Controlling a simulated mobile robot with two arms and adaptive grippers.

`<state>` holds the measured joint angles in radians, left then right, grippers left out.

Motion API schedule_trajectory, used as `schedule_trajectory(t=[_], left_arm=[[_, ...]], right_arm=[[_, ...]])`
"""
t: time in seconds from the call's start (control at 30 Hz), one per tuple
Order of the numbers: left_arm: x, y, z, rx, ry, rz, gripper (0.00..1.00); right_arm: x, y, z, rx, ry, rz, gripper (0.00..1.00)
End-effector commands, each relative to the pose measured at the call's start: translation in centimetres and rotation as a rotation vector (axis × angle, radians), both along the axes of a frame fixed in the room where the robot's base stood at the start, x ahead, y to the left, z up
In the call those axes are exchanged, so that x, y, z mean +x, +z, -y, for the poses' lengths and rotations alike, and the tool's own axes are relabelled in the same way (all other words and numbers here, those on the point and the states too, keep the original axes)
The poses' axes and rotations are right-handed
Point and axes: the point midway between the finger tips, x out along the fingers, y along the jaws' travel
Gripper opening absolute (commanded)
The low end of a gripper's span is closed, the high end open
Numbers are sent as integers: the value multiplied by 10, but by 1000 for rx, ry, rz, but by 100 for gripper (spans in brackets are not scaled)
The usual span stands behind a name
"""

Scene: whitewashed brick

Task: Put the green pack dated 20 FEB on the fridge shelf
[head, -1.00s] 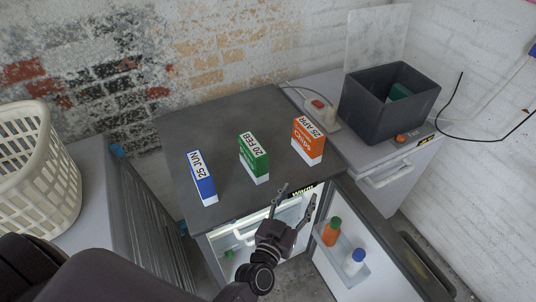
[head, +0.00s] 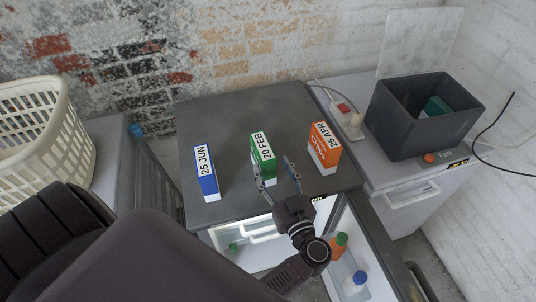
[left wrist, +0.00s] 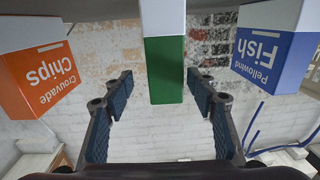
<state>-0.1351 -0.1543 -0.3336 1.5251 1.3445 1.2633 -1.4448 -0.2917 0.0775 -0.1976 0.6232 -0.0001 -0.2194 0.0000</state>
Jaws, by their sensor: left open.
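The green pack marked 20 FEB (head: 262,157) stands on the dark top of the fridge, between a blue pack marked 25 JUN (head: 205,172) and an orange pack marked 25 APR (head: 324,148). My left gripper (head: 273,174) is open and empty at the near side of the green pack. In the left wrist view the green pack (left wrist: 164,70) appears between the spread fingers (left wrist: 160,88), apart from both. The open fridge below has a lit interior with a shelf (head: 262,231), partly hidden by my arm. My right gripper is not in view.
A dark grey bin (head: 408,130) and a socket block (head: 346,118) stand on the right cabinet. A cream basket (head: 45,150) is at left. The fridge top behind the packs is clear.

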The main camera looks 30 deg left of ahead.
Motion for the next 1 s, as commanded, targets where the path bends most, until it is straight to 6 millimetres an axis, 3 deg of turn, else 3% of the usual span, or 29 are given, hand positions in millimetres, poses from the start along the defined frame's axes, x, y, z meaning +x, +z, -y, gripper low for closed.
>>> schedule_trajectory(t=[0.17, 0.43, 0.8, 1.0], left_arm=[[13, -1, -18, 4, 0, 4, 52], [35, -6, -48, 3, -2, 6, 52], [43, -3, -58, 2, -3, 3, 52], [43, -3, -58, 2, -3, 3, 31]], right_arm=[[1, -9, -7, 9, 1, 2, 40], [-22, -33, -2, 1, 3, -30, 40], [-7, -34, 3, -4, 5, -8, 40], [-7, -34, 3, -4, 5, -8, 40]])
